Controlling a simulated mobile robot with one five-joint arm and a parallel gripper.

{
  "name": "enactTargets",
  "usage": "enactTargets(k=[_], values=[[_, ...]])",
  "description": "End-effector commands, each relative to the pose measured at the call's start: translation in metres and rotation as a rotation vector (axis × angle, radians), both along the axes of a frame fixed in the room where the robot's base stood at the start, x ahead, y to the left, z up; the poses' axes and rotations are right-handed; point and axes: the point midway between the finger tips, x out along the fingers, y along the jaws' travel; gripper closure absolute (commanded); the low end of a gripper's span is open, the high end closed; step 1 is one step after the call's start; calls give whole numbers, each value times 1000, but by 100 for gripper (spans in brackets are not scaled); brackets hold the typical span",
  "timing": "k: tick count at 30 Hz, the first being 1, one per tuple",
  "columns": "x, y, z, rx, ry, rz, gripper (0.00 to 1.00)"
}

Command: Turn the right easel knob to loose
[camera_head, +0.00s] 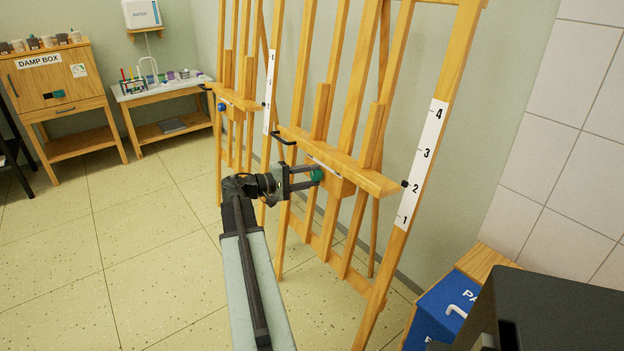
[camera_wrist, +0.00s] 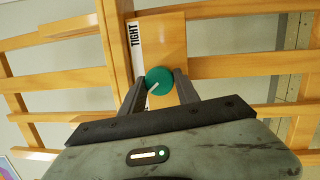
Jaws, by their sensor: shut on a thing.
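The right easel (camera_head: 440,90) is a wooden frame with a white scale strip numbered 1 to 4. Its green knob (camera_head: 317,174) sits on a wooden block below the tray ledge. My gripper (camera_head: 312,178) reaches the block from the left, its fingers shut on the knob. In the wrist view the green knob (camera_wrist: 159,80) lies between both fingers. Its white pointer line slants toward lower left. A label reading "TIGHT" (camera_wrist: 135,38) is beside the block's upper left. No loose marking is visible; the fingers hide part of the knob's surroundings.
A left easel (camera_head: 235,100) with a blue knob (camera_head: 222,107) stands farther back. A blue bin (camera_head: 447,305) and a dark box (camera_head: 550,310) are at the lower right. The left floor is clear.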

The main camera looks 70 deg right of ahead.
Motion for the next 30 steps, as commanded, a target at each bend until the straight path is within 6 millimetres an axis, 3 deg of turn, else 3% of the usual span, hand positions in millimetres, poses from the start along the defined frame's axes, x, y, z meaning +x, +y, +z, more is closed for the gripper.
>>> enactTargets(k=[12,30], values=[[-2,2,-1,146,230,45,100],[-2,2,-1,193,301,60,100]])
